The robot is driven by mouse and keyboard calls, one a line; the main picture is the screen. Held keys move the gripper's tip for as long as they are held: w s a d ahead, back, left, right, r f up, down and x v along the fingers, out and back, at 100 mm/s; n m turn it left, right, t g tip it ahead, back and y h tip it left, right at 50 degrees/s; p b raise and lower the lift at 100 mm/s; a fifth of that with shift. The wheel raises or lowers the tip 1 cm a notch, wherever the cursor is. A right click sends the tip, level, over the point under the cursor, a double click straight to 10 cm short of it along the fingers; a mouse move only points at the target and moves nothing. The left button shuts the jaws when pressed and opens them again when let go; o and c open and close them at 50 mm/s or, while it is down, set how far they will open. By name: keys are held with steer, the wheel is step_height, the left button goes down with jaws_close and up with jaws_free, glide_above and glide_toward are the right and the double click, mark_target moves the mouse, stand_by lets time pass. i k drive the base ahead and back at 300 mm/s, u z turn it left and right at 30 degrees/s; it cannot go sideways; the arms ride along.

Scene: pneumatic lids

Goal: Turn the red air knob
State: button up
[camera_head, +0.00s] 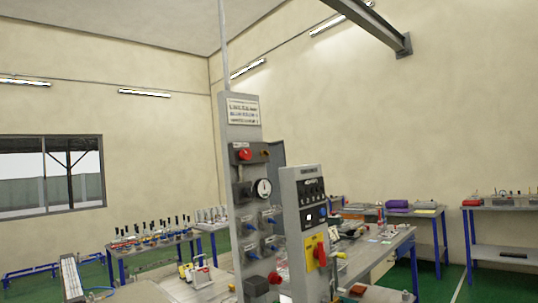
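A tall grey panel (240,132) stands upright near the middle of the view. A small round red knob (245,154) sits on a dark box near its top, above a round pressure gauge (263,188). A second red round part (275,278) sticks out low on the same panel, near the bottom edge. A red handle on a yellow plate (319,252) is on the shorter grey control box (290,200) to the right. I cannot tell from the picture which red part is the air knob. My gripper is not in view, and nothing is seen touching these parts.
Several blue-handled valves (268,222) project from the tall panel. Worktables stand behind: one with bottle-like items (155,234) at left, one with loose parts (398,238) at right, another (500,208) at far right. Green floor (432,275) shows between the right tables.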

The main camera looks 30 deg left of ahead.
mark_target(244, 154)
steer(key=u, duration=0.25)
steer(key=i, duration=2)
steer(key=u, duration=0.35)
